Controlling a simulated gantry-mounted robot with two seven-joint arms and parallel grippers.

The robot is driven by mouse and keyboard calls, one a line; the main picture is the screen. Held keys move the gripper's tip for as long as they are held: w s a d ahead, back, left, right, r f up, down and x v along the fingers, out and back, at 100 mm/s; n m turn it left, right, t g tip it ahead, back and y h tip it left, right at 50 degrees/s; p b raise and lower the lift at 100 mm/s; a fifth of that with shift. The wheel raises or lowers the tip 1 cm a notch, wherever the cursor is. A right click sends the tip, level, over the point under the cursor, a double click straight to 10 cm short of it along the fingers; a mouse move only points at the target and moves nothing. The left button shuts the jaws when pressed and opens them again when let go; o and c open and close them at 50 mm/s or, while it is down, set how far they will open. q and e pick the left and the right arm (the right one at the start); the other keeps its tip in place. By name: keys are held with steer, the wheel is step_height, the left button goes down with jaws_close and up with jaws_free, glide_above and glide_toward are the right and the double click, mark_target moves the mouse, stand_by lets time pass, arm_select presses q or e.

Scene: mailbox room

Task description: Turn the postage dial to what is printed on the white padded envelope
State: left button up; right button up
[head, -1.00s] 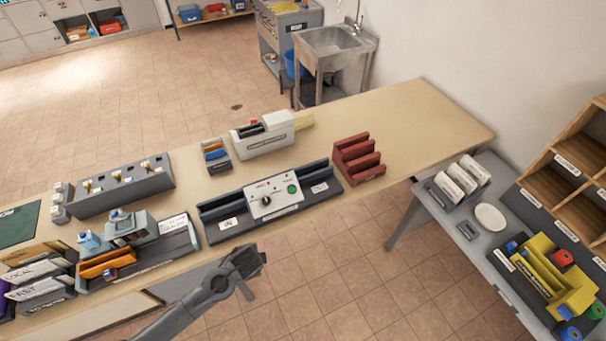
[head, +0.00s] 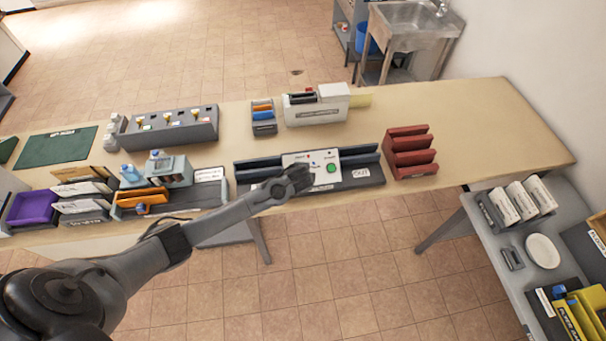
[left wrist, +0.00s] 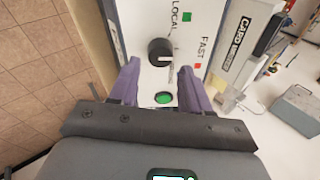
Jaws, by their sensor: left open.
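The postage dial is a black round knob (left wrist: 160,50) on the white panel (head: 322,157) of the grey machine. The left wrist view shows LOCAL with a green square and FAST with a red square beside the knob; which mark its pale pointer faces is hard to tell. My left gripper (left wrist: 158,66) is open, its purple fingers on either side of the knob's near edge; contact cannot be told. In the head view the gripper (head: 297,178) covers the dial. I cannot pick out the white padded envelope. My right gripper is not in view.
A green button (left wrist: 163,98) lies between the fingers, nearer the palm; it also shows in the head view (head: 331,168). Trays labelled OUT flank the panel's right. A red rack (head: 410,160) stands to the right, and a white machine (head: 318,108) behind. The table's right end is clear.

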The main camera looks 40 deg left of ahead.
arm_select(q)
steer(key=shift+x, duration=2.1)
steer(key=c, duration=0.8)
steer(key=shift+o, duration=0.2)
